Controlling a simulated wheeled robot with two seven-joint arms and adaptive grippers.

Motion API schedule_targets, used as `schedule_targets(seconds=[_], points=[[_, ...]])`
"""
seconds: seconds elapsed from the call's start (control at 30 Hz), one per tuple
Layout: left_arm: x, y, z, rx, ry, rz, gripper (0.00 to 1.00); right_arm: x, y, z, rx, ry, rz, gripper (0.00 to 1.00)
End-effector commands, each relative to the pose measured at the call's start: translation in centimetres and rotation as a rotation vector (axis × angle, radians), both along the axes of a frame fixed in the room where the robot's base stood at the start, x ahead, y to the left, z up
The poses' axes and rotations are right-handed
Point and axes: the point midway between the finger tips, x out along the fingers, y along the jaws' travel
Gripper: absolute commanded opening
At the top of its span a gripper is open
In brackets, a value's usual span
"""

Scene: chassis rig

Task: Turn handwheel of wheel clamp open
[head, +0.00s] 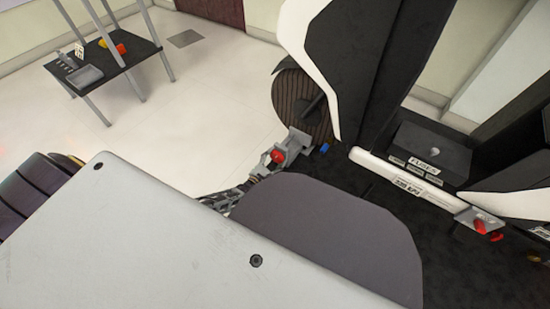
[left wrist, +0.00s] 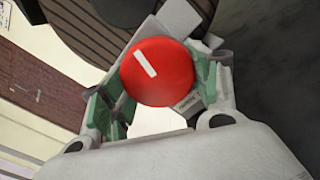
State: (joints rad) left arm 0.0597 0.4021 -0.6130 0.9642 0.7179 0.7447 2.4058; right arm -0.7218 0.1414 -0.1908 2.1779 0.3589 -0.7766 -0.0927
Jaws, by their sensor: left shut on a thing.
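The red handwheel (head: 278,156) of the wheel clamp (head: 298,144) sits beside the dark ribbed wheel (head: 300,103). In the left wrist view the handwheel (left wrist: 158,71) is a round red disc with a white mark slanting across its face. My left gripper (head: 268,166) reaches it from below. In the left wrist view its green-padded fingers (left wrist: 160,88) stand on both sides of the handwheel, shut on it. The grey clamp body (left wrist: 180,20) shows behind the disc. Most of my left forearm is hidden behind my own body in the head view. My right gripper is not in view.
A black chassis with white panels fills the right side, with a fuse box (head: 432,147) and another red-handled part (head: 484,226). A dark table (head: 125,55) with a grey tray (head: 84,76) stands at the upper left.

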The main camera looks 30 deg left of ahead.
Motion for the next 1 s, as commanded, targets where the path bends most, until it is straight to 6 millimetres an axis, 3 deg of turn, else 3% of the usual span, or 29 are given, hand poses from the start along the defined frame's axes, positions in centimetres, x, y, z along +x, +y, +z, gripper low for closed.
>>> schedule_targets(seconds=[0.5, 1.0], points=[[-0.06, -0.05, -0.21, -0.289, 0.043, 0.001, 0.38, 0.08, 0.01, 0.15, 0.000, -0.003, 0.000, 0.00], [-0.08, -0.10, -0.22, -0.323, 0.049, 0.002, 0.38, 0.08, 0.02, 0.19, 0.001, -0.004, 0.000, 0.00]])
